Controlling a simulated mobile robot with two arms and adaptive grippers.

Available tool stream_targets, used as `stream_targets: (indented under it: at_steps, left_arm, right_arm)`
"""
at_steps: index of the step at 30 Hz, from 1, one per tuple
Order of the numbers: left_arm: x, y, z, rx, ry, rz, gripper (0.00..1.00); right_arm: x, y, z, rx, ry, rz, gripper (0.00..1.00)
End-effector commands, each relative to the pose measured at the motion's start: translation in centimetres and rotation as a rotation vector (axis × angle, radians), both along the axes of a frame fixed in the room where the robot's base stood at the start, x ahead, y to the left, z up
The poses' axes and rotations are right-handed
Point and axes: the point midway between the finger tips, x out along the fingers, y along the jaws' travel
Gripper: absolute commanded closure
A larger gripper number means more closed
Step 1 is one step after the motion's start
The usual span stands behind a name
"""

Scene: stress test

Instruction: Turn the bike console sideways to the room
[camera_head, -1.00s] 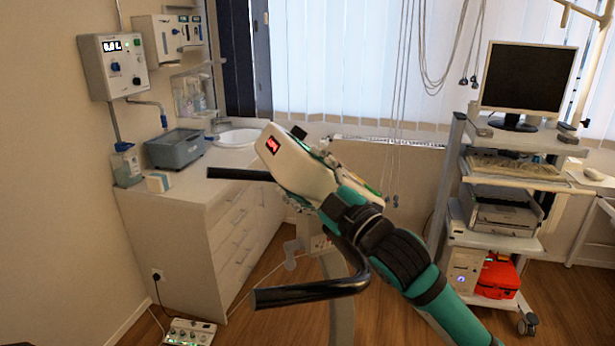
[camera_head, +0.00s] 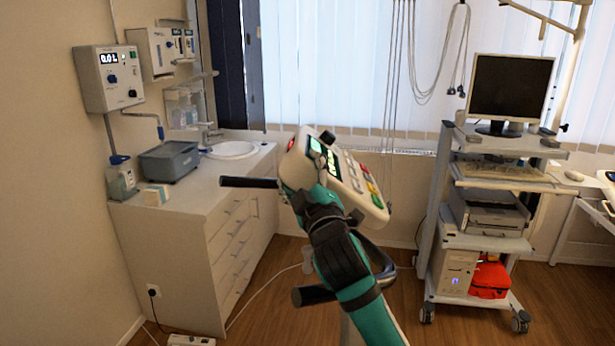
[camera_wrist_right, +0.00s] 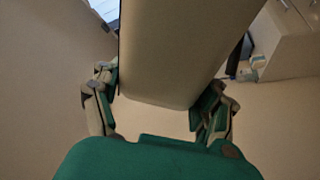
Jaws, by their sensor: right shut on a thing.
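The bike console (camera_head: 362,180) is a pale box with a small screen and coloured buttons, at the middle of the head view. Its button face is tilted up and turned to the right. My right gripper (camera_head: 303,195), green and dark grey, is shut on its near left side. In the right wrist view the console (camera_wrist_right: 180,50) lies between the two fingers of that gripper (camera_wrist_right: 158,92). Black handlebar ends show at the left (camera_head: 248,182) and lower down (camera_head: 314,296); my arm hides much of the bike. My left gripper is not in view.
A white cabinet (camera_head: 180,235) with a sink (camera_head: 231,150) stands at the left, behind the handlebar. A trolley (camera_head: 433,235) with a monitor (camera_head: 511,88) stands at the right. Wooden floor (camera_head: 392,318) is free between them; a cable lies on it.

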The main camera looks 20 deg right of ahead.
Motion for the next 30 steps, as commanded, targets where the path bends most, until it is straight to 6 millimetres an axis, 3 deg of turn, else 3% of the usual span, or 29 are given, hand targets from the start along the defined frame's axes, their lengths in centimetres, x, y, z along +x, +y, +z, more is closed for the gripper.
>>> stream_targets:
  at_steps: [9, 10, 15, 25, 30]
  left_arm:
    - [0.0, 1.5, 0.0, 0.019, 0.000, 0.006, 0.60]
    - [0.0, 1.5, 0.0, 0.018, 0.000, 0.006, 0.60]
    - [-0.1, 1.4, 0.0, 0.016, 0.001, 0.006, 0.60]
    - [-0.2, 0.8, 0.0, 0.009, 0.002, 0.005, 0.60]
    - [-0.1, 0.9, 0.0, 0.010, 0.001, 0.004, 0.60]
  right_arm:
    - [0.0, 0.2, 0.2, 0.015, -0.002, 0.009, 0.86]
    - [0.0, 0.2, 0.2, 0.015, -0.002, 0.009, 0.26]
    - [0.0, 0.1, 0.1, 0.011, -0.001, 0.006, 0.05]
    - [-0.3, 0.0, 0.0, 0.007, -0.002, 0.003, 0.05]
    - [-2.6, 0.0, -0.7, 0.006, 0.000, 0.003, 0.05]
